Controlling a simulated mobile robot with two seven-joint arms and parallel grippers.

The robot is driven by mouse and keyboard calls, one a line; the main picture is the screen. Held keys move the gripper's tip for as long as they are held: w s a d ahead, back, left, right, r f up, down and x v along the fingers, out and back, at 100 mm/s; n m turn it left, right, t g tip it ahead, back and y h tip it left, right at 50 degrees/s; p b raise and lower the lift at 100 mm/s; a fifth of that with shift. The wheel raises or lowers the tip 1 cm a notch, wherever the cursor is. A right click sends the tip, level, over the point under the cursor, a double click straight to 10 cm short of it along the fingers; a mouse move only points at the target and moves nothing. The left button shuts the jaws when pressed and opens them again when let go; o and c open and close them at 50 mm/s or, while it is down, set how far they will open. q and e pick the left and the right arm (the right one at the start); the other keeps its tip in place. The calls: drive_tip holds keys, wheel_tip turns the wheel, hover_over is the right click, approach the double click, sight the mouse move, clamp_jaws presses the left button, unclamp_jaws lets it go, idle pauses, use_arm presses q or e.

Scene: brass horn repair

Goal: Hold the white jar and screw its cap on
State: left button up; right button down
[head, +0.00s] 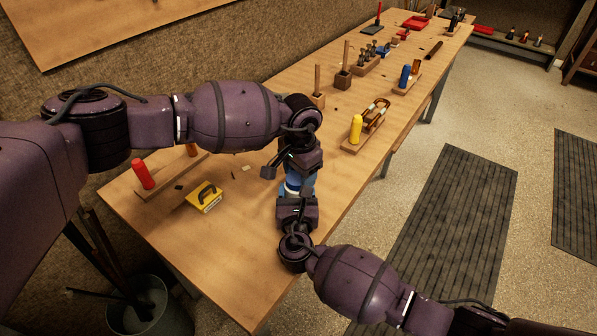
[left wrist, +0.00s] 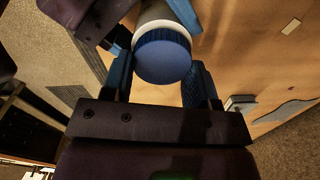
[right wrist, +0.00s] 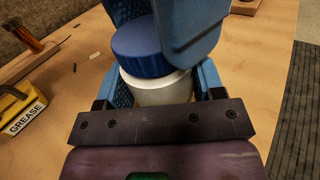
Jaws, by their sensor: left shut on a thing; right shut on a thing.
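The white jar (right wrist: 155,90) stands upright over the table, with its blue ribbed cap (right wrist: 138,48) on its mouth. My right gripper (right wrist: 160,84) is shut on the jar body, one blue finger on each side. My left gripper (left wrist: 162,68) is shut on the cap (left wrist: 163,56), its fingers on opposite sides of it. In the head view, the jar (head: 291,190) is mostly hidden between my two grippers. I cannot tell how tightly the cap sits, or whether the jar's base touches the table.
A yellow grease tin (head: 205,198) lies left of the jar on the workbench (head: 240,255). A red-handled tool (head: 143,174) sits on a wooden rack behind it. A yellow-handled tool (head: 356,128) and wooden blocks stand further back. The bench front is clear.

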use_arm(q)
drive_tip(key=shift+m, duration=0.5)
drive_tip(key=o, duration=0.9)
drive_tip(key=shift+r, duration=0.1)
drive_tip(key=shift+r, duration=2.2)
drive_tip(key=shift+o, duration=0.3)
